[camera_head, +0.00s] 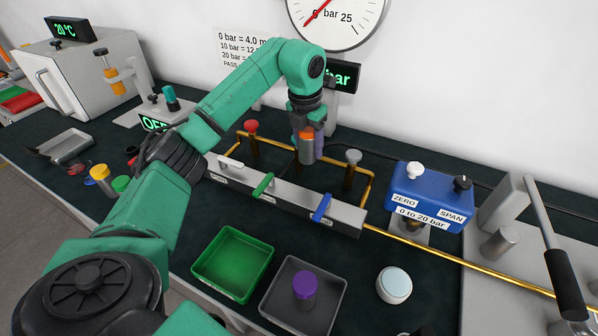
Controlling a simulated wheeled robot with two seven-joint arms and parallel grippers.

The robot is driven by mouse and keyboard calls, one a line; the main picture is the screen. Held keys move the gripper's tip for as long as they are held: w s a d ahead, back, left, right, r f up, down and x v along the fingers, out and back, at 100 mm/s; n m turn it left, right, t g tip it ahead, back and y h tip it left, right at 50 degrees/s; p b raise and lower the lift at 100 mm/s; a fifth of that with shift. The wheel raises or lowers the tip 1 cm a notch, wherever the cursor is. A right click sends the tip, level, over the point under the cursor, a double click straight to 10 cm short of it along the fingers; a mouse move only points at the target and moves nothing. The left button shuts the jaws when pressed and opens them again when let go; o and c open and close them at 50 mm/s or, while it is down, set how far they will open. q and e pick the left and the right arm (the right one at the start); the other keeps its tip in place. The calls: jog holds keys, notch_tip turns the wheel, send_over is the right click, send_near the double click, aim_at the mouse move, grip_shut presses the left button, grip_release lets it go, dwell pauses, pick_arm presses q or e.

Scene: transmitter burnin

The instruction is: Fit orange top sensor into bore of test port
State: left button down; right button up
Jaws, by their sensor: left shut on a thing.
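My left gripper (306,125) is at the back middle of the bench, pointing down. It is shut on the orange top sensor (306,148), which is upright over the middle of the piping behind the grey valve manifold (290,196). A dark post with a red top (251,127) stands to its left and one with a grey top (353,156) to its right. The bore of the test port is hidden by the gripper and sensor; I cannot tell whether the sensor touches it. My right gripper is not in view.
A green tray (233,262) and a grey tray (276,297) holding a purple-topped piece (305,287) lie in front. A white round jar (393,284) and a blue transmitter (430,197) are to the right. A yellow pipe (480,260) runs along the bench's right side.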

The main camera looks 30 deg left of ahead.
pick_arm(q)
jog(key=f, duration=0.4)
jog(key=f+p, duration=0.1)
jog(key=f, duration=0.7)
jog(key=shift+w, duration=0.3)
jog(key=shift+w+f, duration=0.1)
jog(key=shift+f, duration=0.1)
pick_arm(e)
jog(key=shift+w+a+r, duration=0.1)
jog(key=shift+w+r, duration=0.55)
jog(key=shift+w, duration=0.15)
pick_arm(q)
jog(key=c, duration=0.6)
grip_release()
jog(key=shift+f, duration=0.15)
jog(key=shift+c, duration=0.2)
jog(key=o, duration=0.4)
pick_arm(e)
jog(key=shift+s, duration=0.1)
pick_arm(q)
jog(key=shift+o, duration=0.2)
